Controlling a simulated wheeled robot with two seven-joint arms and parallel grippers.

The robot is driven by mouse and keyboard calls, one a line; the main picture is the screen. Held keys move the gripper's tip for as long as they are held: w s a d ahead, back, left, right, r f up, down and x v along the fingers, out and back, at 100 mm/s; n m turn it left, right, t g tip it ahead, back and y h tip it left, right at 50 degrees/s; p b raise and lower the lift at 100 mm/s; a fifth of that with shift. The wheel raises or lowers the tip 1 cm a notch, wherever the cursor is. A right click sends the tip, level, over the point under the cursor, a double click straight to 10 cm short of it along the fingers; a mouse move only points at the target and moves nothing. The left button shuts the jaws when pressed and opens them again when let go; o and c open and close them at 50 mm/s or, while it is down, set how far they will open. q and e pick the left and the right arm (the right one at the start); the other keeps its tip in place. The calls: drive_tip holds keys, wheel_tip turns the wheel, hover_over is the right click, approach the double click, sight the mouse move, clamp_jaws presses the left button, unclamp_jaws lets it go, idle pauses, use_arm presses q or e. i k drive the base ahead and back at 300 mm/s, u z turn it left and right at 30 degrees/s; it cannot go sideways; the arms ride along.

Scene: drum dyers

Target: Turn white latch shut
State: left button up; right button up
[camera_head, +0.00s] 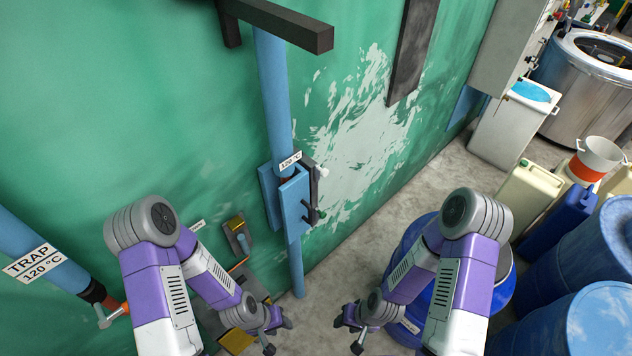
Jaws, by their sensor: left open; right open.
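A small white latch (322,171) sticks out from the right side of a blue box (293,200) on the green wall. It sits by the upper end of a dark plate on the box's edge; its exact turn is too small to tell. A small green-tipped part (321,214) shows lower on the same side. My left gripper (278,335) is open and empty, below the box and just left of centre. My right gripper (347,335) is open and empty, below and to the right of the box. Neither touches the latch.
A blue vertical pipe (272,85) runs through the box, labelled 120 °C. A dark beam (278,25) juts out above. A blue pipe labelled TRAP (40,250) is at left. A blue drum (505,290) stands behind my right arm. Free floor (400,210) lies right of the box.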

sight(324, 172)
drive_tip(key=u, duration=1.1)
drive_tip(key=i, duration=0.25)
drive_tip(key=z, duration=3.7)
drive_tip(key=k, duration=0.3)
drive_tip(key=u, duration=1.6)
drive_tip(key=i, duration=0.5)
drive_tip(key=u, duration=0.05)
